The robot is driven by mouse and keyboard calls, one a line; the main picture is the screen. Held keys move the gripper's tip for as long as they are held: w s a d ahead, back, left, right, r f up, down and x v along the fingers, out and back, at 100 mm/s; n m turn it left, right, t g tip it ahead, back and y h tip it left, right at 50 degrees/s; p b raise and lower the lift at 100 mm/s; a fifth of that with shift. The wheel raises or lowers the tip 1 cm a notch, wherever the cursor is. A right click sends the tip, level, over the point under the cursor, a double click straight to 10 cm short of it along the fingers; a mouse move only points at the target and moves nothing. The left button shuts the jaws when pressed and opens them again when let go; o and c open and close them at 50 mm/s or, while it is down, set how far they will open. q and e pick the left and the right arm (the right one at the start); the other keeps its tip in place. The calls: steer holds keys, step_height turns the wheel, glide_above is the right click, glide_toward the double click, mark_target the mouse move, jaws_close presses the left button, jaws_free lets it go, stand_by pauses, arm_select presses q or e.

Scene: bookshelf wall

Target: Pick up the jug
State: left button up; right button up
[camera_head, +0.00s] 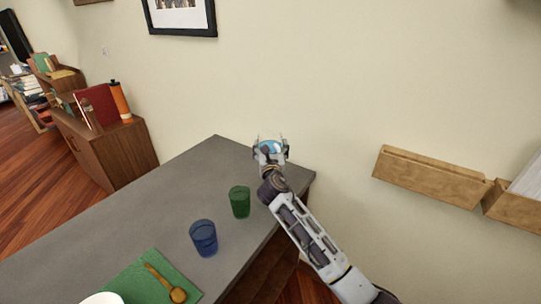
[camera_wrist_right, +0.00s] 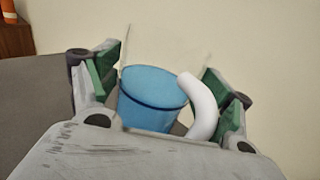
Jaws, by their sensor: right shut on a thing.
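The jug (camera_wrist_right: 150,97) is blue with a white curved handle (camera_wrist_right: 203,105), seen in the right wrist view between the two green-padded fingers of my right gripper (camera_wrist_right: 160,85). In the head view the jug (camera_head: 268,147) shows as a small blue patch inside my right gripper (camera_head: 270,145), over the far right corner of the grey table. The gripper is shut around the jug. Its lower part is hidden behind the gripper, so I cannot tell whether it touches the table. My left gripper is not in view.
A green cup (camera_head: 239,202) and a blue cup (camera_head: 203,238) stand on the grey table (camera_head: 150,205), left of my right arm. A green napkin (camera_head: 135,278) with a wooden spoon (camera_head: 172,287) lies at the front. A wooden wall shelf (camera_head: 430,178) is at right.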

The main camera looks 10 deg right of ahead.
steer(key=shift+r, duration=1.35)
steer(key=shift+w+f, duration=0.1)
steer(key=shift+f, duration=0.05)
stand_by(0.6)
